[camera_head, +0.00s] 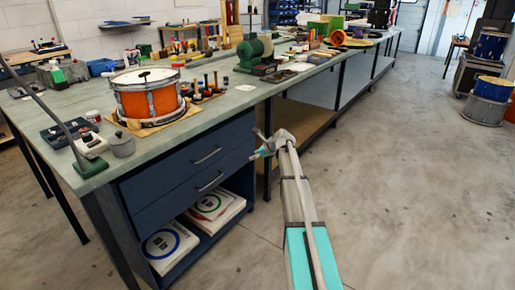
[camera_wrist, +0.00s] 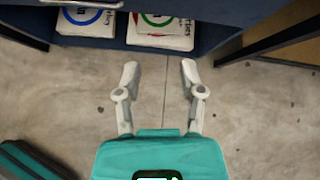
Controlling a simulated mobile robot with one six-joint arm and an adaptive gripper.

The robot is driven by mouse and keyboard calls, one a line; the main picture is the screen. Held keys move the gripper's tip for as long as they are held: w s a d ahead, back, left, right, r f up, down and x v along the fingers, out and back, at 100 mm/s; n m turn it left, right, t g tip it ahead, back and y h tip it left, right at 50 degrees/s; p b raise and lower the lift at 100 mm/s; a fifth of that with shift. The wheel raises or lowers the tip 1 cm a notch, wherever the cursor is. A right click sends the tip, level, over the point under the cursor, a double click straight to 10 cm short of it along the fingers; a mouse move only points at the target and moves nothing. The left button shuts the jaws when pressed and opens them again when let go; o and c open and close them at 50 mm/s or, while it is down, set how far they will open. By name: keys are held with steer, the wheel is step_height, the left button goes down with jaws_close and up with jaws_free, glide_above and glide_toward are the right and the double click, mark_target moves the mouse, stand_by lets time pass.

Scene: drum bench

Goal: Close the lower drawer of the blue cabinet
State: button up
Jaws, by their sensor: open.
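The dark blue cabinet (camera_head: 186,178) stands under the near end of the bench, with two drawer fronts above an open shelf. The lower drawer (camera_head: 183,193) has a metal bar handle (camera_head: 211,181). Its front looks nearly in line with the upper drawer (camera_head: 180,166); I cannot tell whether it stands out a little. My gripper (camera_head: 256,145) is in front of the cabinet's right side, apart from the handle in the picture. In the wrist view, its two pale fingers (camera_wrist: 159,70) are spread and empty above the floor, pointing toward the cabinet's base.
Flat boxes with blue (camera_head: 170,246) and red (camera_head: 213,207) rings lie on the open shelf. An orange drum (camera_head: 148,97) stands on the bench top. Bench legs (camera_head: 267,150) are right of the cabinet. The concrete floor (camera_head: 400,180) to the right is clear.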

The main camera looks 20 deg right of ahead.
steer(key=shift+w+d+r+m+g+p, duration=0.3)
steer(key=shift+w+d+r+m+p, duration=0.2)
steer(key=shift+d+r+m+p, duration=0.4)
steer(key=shift+a+f, duration=0.1)
steer(key=shift+f, duration=0.15)
steer(key=shift+a, duration=0.1)
steer(key=s+a+f+n+g+h, duration=0.1)
steer(key=s+a+f+n+g, duration=0.1)
steer(key=s+a+n, duration=0.65)
steer(key=s+a+f+n+g+h, duration=0.1)
steer(key=s+a+f+n+g, duration=0.15)
steer(key=s+a+n, duration=0.6)
steer(key=s+a+n+g+h, duration=0.1)
steer(key=s+a+n, duration=0.25)
steer(key=s, duration=0.35)
steer(key=s+a+f+n+g+h, duration=0.1)
steer(key=s+a+n, duration=0.2)
steer(key=s+n, duration=0.3)
steer(key=s+a+n+g+h, duration=0.1)
steer(key=s+a+n, duration=0.2)
steer(key=s, duration=0.5)
step_height(320, 180, up, 29)
steer(key=p, duration=2.9)
steer(key=shift+w+d+r, duration=0.2)
steer(key=shift+w+d, duration=0.05)
